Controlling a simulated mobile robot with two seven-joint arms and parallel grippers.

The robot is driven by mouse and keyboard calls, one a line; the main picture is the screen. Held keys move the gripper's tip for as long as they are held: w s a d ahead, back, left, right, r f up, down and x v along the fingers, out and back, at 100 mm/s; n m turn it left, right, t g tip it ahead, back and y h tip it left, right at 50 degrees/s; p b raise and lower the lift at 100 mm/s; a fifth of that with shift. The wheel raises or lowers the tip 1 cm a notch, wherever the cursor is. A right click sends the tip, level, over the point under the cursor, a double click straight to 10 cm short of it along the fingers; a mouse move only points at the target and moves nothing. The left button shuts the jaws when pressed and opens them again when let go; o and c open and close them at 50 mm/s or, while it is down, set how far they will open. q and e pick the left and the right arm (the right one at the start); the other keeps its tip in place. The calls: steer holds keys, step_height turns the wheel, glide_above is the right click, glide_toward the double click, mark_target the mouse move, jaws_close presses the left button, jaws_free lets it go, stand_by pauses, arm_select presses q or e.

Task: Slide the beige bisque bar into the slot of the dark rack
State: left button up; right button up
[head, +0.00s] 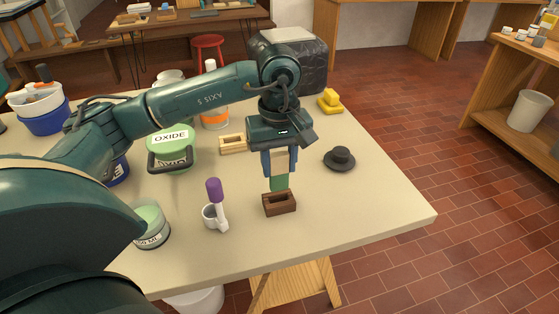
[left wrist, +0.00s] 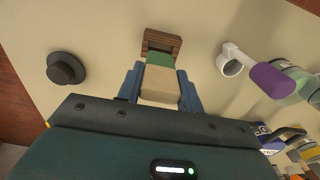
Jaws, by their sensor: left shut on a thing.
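The bar shows a beige upper part (head: 280,160) and a green lower end (head: 279,183). My left gripper (head: 279,164) is shut on the beige part, with blue fingers on both sides; the bar hangs roughly upright. The dark brown rack (head: 283,208) stands on the table just below. Its slot opening shows, and the green end overlaps its rear rim in the head view. In the left wrist view the bar (left wrist: 160,85) points toward the rack (left wrist: 162,39), and part of the slot shows beyond the green end. I cannot tell whether they touch. My right gripper is not in view.
A black round knob-like piece (head: 340,160) lies to the right. A light wooden slotted block (head: 233,144) and a yellow block (head: 330,101) are farther back. The table's right front is clear.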

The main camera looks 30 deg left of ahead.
arm_select(q)
steer(key=shift+s, duration=0.15)
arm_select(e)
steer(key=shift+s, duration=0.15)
arm_select(q)
steer(key=shift+b, duration=0.3)
steer(key=shift+f+b, duration=0.7)
steer(key=shift+f, duration=0.25)
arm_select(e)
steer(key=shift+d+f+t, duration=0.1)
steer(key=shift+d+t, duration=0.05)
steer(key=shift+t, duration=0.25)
arm_select(q)
steer(key=shift+f+b, duration=0.15)
steer(key=shift+b, duration=0.15)
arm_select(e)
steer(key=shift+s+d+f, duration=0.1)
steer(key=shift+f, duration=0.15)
